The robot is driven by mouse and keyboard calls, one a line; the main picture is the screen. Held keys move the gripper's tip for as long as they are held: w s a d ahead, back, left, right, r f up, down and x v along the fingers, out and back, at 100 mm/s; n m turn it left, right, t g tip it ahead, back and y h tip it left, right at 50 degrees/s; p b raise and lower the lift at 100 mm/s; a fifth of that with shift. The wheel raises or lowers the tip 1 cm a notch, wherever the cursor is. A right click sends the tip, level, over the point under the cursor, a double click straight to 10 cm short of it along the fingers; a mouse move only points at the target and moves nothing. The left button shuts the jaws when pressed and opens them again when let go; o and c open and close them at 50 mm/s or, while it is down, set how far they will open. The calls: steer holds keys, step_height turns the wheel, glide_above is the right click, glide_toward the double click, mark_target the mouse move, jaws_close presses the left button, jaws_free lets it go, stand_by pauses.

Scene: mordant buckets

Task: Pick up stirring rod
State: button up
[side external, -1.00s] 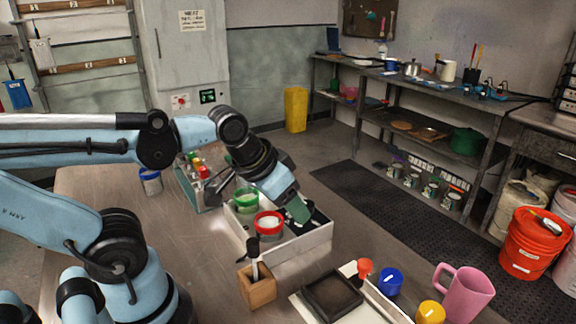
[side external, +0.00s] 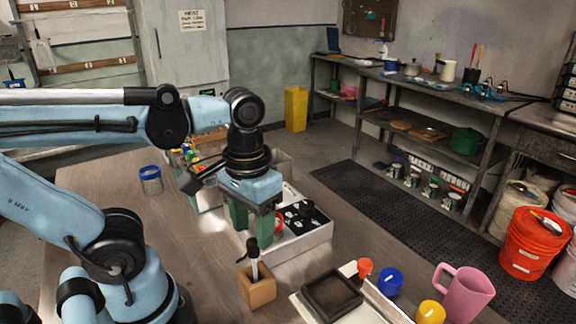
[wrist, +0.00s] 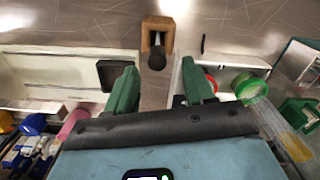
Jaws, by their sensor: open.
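The likely stirring rod (side external: 255,268) has a dark upper end and a pale shaft. It stands upright in a small wooden block (side external: 259,291) on the bench. In the side view the fingertips are close to the rod's top. In the wrist view the rod's top appears between and just beyond the fingertips (wrist: 160,68). I cannot tell the exact height gap.
A white box (side external: 310,242) with dark items and a red-rimmed jar is right behind my gripper. A black tray (side external: 332,292), a blue-lidded pot (side external: 389,281), a yellow one (side external: 430,312) and a pink mug (side external: 466,294) stand to the right. The bench left of the block is bare.

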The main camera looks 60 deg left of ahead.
mark_target(252, 240)
steer(key=shift+s+d+f, duration=0.1)
steer(key=shift+f, duration=1.35)
steer(key=shift+s+d+f, duration=0.1)
steer(key=shift+f, duration=1.3)
jaws_close()
